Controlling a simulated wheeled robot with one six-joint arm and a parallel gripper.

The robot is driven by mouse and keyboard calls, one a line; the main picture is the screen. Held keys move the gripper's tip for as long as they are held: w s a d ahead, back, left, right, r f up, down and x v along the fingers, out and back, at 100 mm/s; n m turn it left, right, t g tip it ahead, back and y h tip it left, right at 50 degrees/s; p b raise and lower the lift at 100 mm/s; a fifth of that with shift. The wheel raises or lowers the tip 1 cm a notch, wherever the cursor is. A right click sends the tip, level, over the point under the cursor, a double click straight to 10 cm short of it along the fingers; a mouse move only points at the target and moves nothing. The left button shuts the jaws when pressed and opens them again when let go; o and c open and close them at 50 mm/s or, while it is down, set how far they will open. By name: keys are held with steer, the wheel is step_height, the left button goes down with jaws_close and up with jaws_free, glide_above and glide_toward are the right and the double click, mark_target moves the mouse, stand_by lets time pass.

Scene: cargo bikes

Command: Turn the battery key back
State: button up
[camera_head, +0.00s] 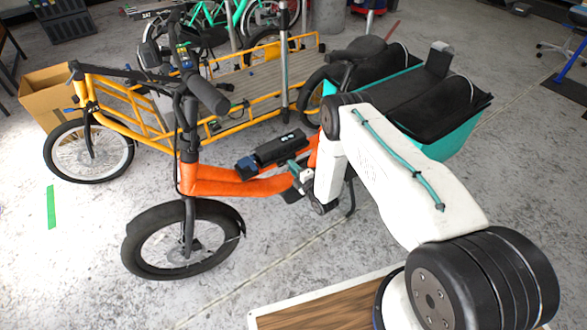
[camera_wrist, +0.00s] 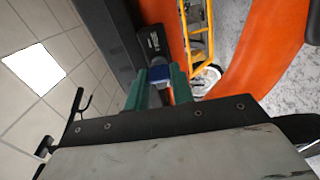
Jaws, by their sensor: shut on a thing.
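The battery (camera_head: 280,148) is a black block on the orange bike's frame (camera_head: 235,182), with a dark blue piece at its left end. My gripper (camera_head: 293,166) is beside the battery, low over the frame. In the wrist view, my gripper's green fingers (camera_wrist: 161,87) are close together, with a small blue piece (camera_wrist: 161,74) showing between their tips. They appear shut on the battery key, which is mostly hidden by the fingers. A black part with a white label (camera_wrist: 152,42) lies just beyond. I cannot tell the key's angle.
A yellow cargo bike (camera_head: 245,90) stands close behind the orange one. A teal box with black covers (camera_head: 455,135) is behind my arm. A cardboard box (camera_head: 48,92) stands at the left. The floor in front is mostly clear.

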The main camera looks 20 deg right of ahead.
steer(key=shift+n, duration=0.4)
steer(key=o, duration=1)
steer(key=shift+s, duration=0.1)
steer(key=v, duration=0.7)
steer(key=shift+s+d, duration=0.1)
steer(key=shift+s, duration=0.2)
